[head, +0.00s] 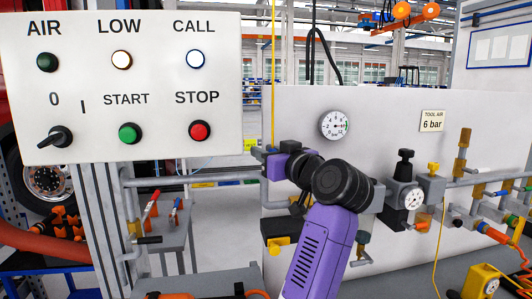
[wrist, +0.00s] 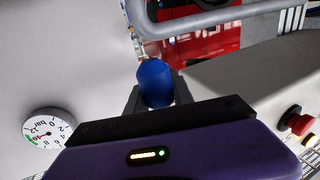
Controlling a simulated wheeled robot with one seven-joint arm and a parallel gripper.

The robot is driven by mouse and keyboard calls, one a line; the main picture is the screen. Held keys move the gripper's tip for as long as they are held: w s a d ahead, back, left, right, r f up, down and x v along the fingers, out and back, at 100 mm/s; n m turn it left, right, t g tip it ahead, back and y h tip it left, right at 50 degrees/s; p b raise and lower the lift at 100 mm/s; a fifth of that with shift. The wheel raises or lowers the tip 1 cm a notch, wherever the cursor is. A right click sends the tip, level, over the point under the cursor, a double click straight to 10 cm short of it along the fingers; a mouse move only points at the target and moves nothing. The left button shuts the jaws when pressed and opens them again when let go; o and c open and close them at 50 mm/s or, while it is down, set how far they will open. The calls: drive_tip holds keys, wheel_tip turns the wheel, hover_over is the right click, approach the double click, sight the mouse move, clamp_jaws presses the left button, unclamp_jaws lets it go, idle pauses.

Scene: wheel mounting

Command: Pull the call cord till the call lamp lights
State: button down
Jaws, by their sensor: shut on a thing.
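The call cord (head: 273,70) is a thin yellow line that hangs straight down from above to my gripper (head: 270,149). In the wrist view my gripper (wrist: 156,92) is shut on the blue cord handle (wrist: 155,80), which sits between the two dark fingers. In the head view the fingers are small and the handle is mostly hidden at the wrist. The call lamp (head: 195,59), under the word CALL on the white panel (head: 85,85), shows bright white with a blue rim.
The LOW lamp (head: 122,60) is also bright; the AIR lamp (head: 47,62) is dark green. A wall board with a pressure gauge (head: 334,125) stands behind my arm. A grey pipe (head: 190,179) runs below the panel. Regulators and valves (head: 405,195) are on the right.

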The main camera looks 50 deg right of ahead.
idle(0.7)
wheel_tip(320, 180, down, 4)
drive_tip(key=shift+r+b, duration=0.2)
drive_tip(key=shift+b, duration=0.8)
drive_tip(key=c, duration=1.1)
unclamp_jaws()
drive_tip(key=b+v, duration=0.1)
drive_tip(key=v, duration=0.6)
drive_tip(key=shift+s+a+r, duration=0.1)
drive_tip(key=shift+s+a, duration=0.05)
drive_tip(key=shift+s, duration=0.25)
